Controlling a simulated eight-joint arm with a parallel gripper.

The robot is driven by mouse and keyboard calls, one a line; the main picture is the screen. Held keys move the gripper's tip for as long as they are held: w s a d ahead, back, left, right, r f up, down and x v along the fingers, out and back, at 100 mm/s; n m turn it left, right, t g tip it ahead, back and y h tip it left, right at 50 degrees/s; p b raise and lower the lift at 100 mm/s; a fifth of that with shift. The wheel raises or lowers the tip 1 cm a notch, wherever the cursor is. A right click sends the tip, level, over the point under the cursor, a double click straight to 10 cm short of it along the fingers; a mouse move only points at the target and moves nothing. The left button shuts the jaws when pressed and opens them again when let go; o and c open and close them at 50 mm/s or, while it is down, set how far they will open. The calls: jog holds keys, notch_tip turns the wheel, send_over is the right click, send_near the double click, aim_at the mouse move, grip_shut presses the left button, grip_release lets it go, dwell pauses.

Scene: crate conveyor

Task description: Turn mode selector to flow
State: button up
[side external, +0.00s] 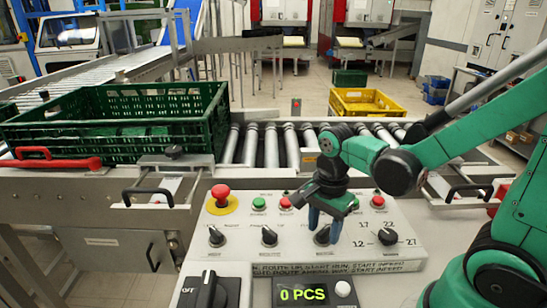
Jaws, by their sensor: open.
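A grey control panel (240,258) carries a row of black rotary knobs: a left knob (217,237), a second knob (269,236), a third knob (322,238) and a right knob (388,237) with a numbered scale. The small labels are too blurred to tell which is the mode selector or where flow lies. My gripper (325,226) points down at the third knob, open, with its blue fingers over it and hiding part of it. I cannot tell whether the fingers touch that knob. A larger black rotary switch (207,291) sits at the front left.
A red emergency button (221,194) and several small push buttons line the panel's back. A green display (303,294) reads "0 PCS". Behind the panel, a green crate (120,120) rests on the roller conveyor (270,145); a yellow crate (362,101) stands farther back.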

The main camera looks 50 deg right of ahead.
grip_shut()
